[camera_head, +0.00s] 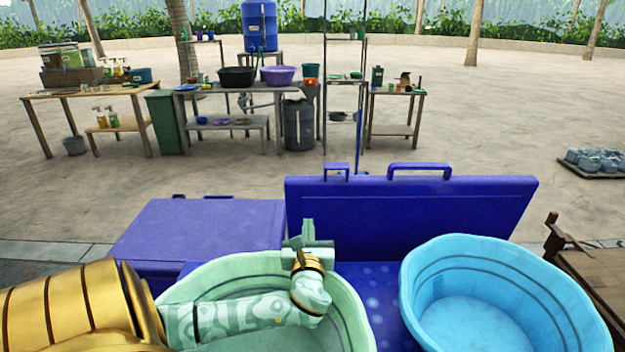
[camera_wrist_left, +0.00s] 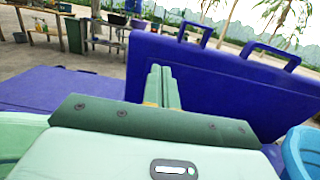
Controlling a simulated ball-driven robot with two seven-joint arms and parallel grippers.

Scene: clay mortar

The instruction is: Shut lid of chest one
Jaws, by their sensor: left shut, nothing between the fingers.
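A blue chest stands in front of me with its lid (camera_head: 430,212) raised upright, its handles on the top edge. The raised lid also shows in the wrist view (camera_wrist_left: 225,85). Part of the chest's blue body (camera_head: 362,290) shows below, between two tubs. My left gripper (camera_head: 308,232) is shut and empty, in front of the lid's lower left part. Its fingers (camera_wrist_left: 164,82) point at the lid's inner face; I cannot tell whether they touch it. A second blue chest (camera_head: 200,228), lid down, stands to the left. My right gripper is not in view.
A pale green tub (camera_head: 235,268) lies under my left forearm. A light blue tub (camera_head: 500,295) stands at the right front. A wooden piece (camera_head: 590,285) is at the far right. Tables with basins (camera_head: 236,76) stand far behind, with open floor before them.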

